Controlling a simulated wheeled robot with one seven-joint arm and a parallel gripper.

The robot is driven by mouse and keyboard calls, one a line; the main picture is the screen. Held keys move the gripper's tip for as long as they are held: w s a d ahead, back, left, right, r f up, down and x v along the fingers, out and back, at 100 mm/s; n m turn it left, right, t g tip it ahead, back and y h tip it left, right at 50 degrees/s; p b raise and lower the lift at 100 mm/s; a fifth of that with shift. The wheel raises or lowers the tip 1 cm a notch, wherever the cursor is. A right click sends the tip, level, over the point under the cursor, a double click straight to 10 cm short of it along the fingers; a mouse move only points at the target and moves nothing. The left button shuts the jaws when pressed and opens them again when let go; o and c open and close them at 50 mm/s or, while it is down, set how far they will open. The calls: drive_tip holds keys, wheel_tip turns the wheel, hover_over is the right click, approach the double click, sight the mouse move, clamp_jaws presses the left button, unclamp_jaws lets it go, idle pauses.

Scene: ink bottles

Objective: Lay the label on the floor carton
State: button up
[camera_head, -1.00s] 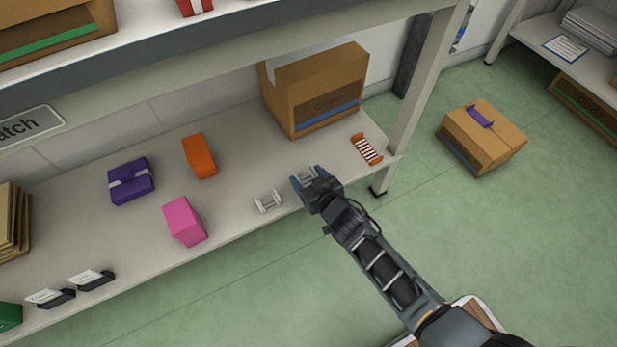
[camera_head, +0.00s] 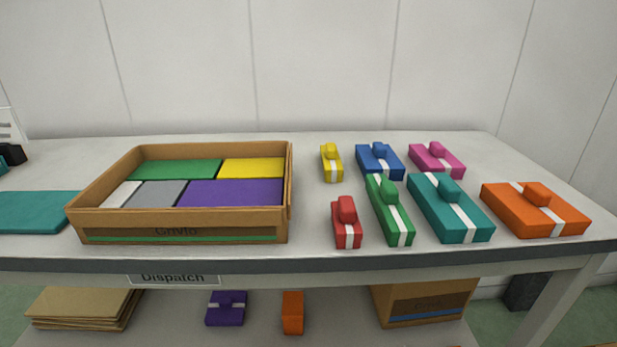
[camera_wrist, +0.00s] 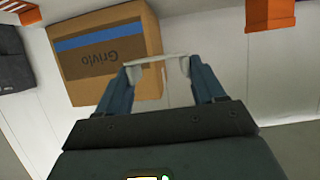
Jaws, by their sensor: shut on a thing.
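My gripper (camera_wrist: 159,80) shows in the wrist view only, with its two blue-grey fingers shut on a small white piece (camera_wrist: 158,60).
A Grivlo carton (camera_wrist: 130,50) with a blue stripe stands beyond my gripper; it also shows under the table (camera_head: 425,303). An orange item (camera_wrist: 270,14) is at the upper right. Above, the tabletop holds an open tray (camera_head: 180,225) and several coloured boxes (camera_head: 450,207).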

drive_tip(key=s+r+p, duration=0.3)
drive_tip(key=r+p, duration=0.7)
drive_tip(key=r, duration=0.4)
drive_tip(key=s+r+p, duration=0.4)
drive_tip(key=r+p, duration=0.6)
drive_tip(key=r, duration=0.4)
drive_tip(key=shift+a+r, duration=0.15)
drive_tip(key=shift+a, duration=0.05)
drive_tip(key=shift+w+d, duration=0.1)
